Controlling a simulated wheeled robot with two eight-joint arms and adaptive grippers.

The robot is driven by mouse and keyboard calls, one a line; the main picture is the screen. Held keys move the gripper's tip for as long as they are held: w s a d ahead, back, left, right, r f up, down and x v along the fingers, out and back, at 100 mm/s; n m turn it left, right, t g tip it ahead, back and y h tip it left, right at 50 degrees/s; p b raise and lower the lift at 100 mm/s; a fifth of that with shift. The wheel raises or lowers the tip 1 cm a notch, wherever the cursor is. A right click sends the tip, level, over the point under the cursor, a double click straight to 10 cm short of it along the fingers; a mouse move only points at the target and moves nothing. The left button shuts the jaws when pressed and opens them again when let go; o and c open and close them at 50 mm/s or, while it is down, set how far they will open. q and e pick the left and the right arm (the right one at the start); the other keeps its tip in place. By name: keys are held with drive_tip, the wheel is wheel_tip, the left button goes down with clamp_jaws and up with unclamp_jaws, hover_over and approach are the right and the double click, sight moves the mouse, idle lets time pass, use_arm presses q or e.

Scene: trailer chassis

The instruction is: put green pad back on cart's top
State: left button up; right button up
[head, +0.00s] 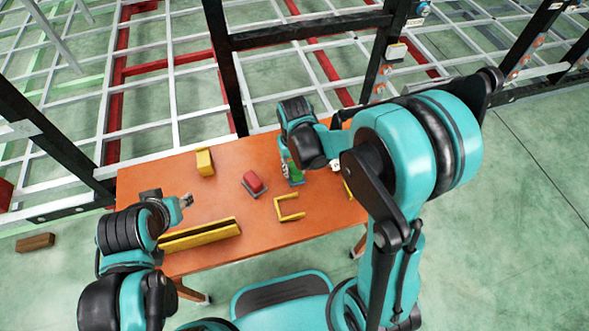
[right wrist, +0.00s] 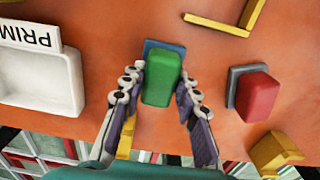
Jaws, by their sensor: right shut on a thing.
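The green pad (right wrist: 162,78) is between the two fingers of my right gripper (right wrist: 157,90), which is shut on it. In the head view the green pad (head: 295,173) shows partly, below my right gripper (head: 290,170). A flat blue piece (right wrist: 151,46), which looks like the cart's top, shows behind and beside the pad; its blue edge (head: 297,184) also shows in the head view. Whether the pad touches it I cannot tell. My left gripper (head: 186,201) is over the left part of the table, away from the pad; its jaw state is unclear.
The orange table (head: 230,200) holds a red block on a grey base (head: 254,183), a yellow bracket (head: 289,208), a yellow block (head: 204,162) and a long yellow channel (head: 200,236). A white tray (right wrist: 38,75) labelled PRIM is beside the pad. Black frame posts stand behind.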

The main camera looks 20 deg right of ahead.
sight(294, 169)
drive_tip(key=o, duration=1.1)
wheel_tip(294, 169, up, 11)
drive_tip(key=p, duration=0.4)
drive_tip(key=shift+s+d+r+t+p, duration=0.1)
drive_tip(key=shift+s+d+r+t, duration=0.7)
drive_tip(key=shift+s+r+t, duration=0.55)
drive_tip(key=shift+s+d+r+t+p, duration=0.1)
drive_tip(key=shift+s+d+r+t, duration=0.8)
drive_tip(key=shift+s+r, duration=0.9)
drive_tip(key=shift+s+d+r+t+p, duration=0.1)
drive_tip(key=shift+s+d+r+t, duration=0.55)
drive_tip(key=shift+s+r+t, duration=0.95)
drive_tip(key=shift+s+f+g, duration=0.35)
drive_tip(key=shift+s+f, duration=0.05)
drive_tip(key=shift+f, duration=0.15)
